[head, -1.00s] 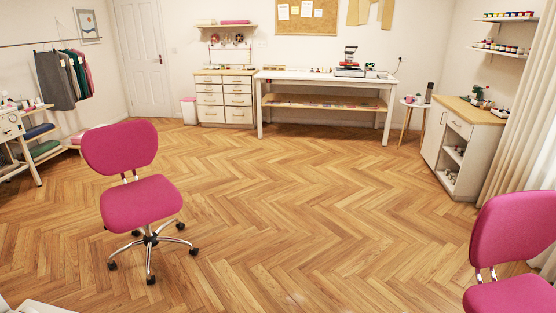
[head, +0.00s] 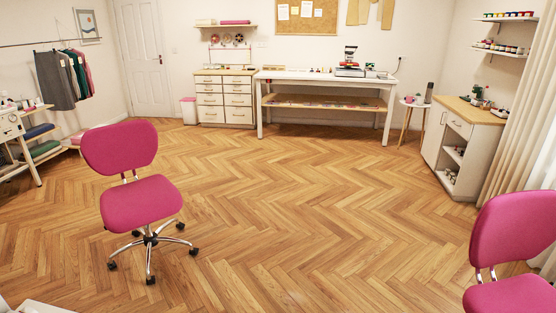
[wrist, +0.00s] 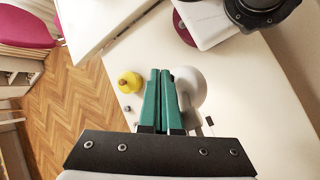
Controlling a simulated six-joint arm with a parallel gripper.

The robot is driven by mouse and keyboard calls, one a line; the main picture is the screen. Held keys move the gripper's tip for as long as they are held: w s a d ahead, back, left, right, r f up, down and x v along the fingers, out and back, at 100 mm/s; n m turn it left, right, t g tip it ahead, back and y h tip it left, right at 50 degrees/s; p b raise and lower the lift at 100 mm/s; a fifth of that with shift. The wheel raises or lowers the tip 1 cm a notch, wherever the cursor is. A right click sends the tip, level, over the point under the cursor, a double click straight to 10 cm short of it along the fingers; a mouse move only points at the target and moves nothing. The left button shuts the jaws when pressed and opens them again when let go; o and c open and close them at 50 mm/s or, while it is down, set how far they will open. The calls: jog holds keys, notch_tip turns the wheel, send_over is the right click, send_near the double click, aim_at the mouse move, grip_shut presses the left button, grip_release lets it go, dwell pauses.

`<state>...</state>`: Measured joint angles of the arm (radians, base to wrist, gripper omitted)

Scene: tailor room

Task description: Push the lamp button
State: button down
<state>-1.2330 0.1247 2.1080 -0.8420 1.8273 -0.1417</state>
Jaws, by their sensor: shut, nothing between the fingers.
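My gripper (wrist: 160,73) shows in the wrist view, with its two teal fingers together and nothing between them. It is over a white tabletop (wrist: 285,130). A white rounded object (wrist: 191,86) is just right of the fingers and partly hidden by them. It may be part of the lamp, but I cannot tell. I cannot make out a lamp button in either view, nor whether the fingers touch the white object. The head view does not show my gripper.
A yellow round object (wrist: 130,82) and small dark pieces lie left of the fingers. A white and dark machine-like object (wrist: 215,22) stands at the top right, near a dark red disc (wrist: 182,27). In the head view, pink chairs (head: 138,204) stand on open floor.

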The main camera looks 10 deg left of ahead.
jog(key=shift+d+f, duration=0.1)
jog(key=shift+f, duration=0.45)
jog(key=shift+w+d+r, duration=0.1)
jog(key=shift+w+r, duration=0.1)
jog(key=shift+r, duration=0.15)
notch_tip(320, 180, up, 6)
dwell(0.6)
